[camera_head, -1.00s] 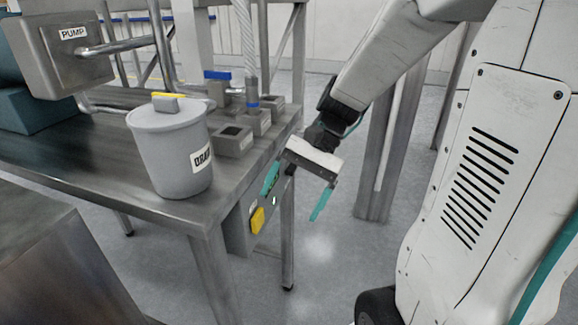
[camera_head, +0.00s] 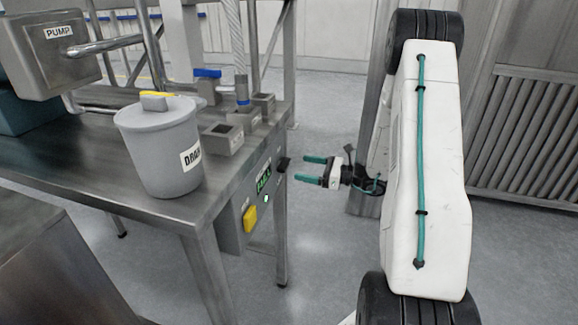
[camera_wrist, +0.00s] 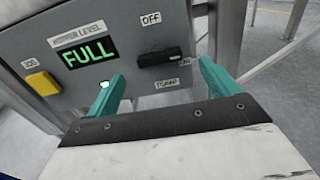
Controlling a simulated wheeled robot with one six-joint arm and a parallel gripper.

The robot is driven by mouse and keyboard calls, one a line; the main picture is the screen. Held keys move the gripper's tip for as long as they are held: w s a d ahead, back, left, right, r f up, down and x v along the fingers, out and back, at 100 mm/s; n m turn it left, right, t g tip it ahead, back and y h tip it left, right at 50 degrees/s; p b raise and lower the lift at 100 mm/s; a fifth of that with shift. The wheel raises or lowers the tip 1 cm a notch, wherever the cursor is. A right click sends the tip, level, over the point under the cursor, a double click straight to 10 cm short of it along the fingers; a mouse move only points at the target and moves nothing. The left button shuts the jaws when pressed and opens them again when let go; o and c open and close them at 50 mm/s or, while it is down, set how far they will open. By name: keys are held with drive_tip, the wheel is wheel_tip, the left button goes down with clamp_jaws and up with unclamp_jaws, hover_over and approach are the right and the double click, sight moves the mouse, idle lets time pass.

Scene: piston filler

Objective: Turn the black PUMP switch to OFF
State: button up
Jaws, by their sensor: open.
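The black PUMP switch (camera_wrist: 165,57) is on the grey control panel (camera_wrist: 118,22) in the wrist view. Its bar lies roughly level, with its right end by the ON label; the OFF label (camera_wrist: 151,18) is above it and a PUMP label (camera_wrist: 167,84) below. In the head view the switch (camera_head: 284,164) shows small and dark at the panel's right side. My gripper (camera_head: 302,168) is open and empty, just right of the switch and pointing at the panel. In the wrist view its teal fingertips (camera_wrist: 161,75) lie left and right of the switch, apparently apart from it.
The panel also holds a green display reading FULL (camera_wrist: 88,53), a lit indicator (camera_wrist: 106,84) and a yellow switch (camera_wrist: 43,84). A grey DRAIN pot (camera_head: 165,150) stands on the steel table (camera_head: 120,200). The floor around my gripper is clear.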

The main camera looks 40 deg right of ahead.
sight(288, 165)
drive_tip(key=x, duration=0.6)
drive_tip(key=shift+a, duration=0.1)
drive_tip(key=c, duration=1)
